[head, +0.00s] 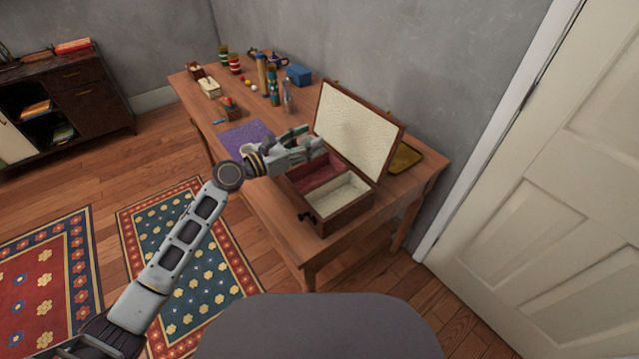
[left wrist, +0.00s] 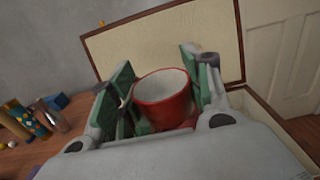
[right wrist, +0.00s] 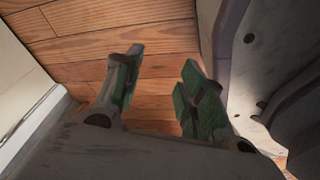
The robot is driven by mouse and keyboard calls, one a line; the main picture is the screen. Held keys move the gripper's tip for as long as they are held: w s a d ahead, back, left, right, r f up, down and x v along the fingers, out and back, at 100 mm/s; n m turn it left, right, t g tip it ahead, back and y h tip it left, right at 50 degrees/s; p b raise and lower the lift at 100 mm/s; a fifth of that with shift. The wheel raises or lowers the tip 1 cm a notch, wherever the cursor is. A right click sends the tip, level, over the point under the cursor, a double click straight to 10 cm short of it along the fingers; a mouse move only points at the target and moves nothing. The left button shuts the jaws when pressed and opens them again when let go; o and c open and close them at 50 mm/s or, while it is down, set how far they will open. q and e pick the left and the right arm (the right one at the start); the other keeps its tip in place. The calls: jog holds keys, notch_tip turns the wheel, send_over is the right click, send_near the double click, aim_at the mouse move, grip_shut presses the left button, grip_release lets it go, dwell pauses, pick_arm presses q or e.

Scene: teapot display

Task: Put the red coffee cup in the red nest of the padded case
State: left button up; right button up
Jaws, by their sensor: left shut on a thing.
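The red coffee cup (left wrist: 163,104) is between the green-padded fingers of my left gripper (left wrist: 160,78), which is shut on it. The cup looks upright, with its pale inside showing. In the head view my left gripper (head: 308,145) is over the back left part of the open padded case (head: 338,219), and the cup is hidden there. The red nest (head: 316,176) shows partly under the gripper; I cannot tell the cup's height above it. My right gripper (right wrist: 160,90) is open and empty above the wooden floor.
The case's raised padded lid (head: 357,130) stands behind the gripper. A cream nest (head: 345,192) lies in front of the red one. A purple cloth (head: 245,138) and a yellow tray (head: 405,158) flank the case. Several containers, including a blue box (head: 299,75), stand at the table's far end.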

dwell(0.3)
pick_arm(q)
jog(key=shift+f+b, duration=0.3)
jog(key=shift+f, duration=0.35)
notch_tip(320, 180, down, 3)
jog(key=shift+r+b, duration=0.2)
jog(key=shift+b, duration=0.3)
jog(key=shift+f+b, duration=0.45)
jog(key=shift+f, duration=0.7)
pick_arm(e)
jog(key=w+a+r, duration=0.3)
jog(key=w, duration=0.1)
jog(key=shift+w+r, duration=0.1)
pick_arm(q)
jog(key=shift+f, duration=0.15)
jog(key=shift+f+b, duration=0.8)
jog(key=shift+f, duration=0.95)
pick_arm(e)
jog(key=shift+w+a+r, duration=0.3)
jog(key=shift+w+r, duration=0.05)
jog(key=shift+r, duration=0.25)
jog(key=shift+w+a+r, duration=0.35)
jog(key=shift+r, duration=0.25)
jog(key=shift+w+a+r, duration=0.3)
jog(key=shift+w+r, duration=0.05)
jog(key=shift+r, duration=0.25)
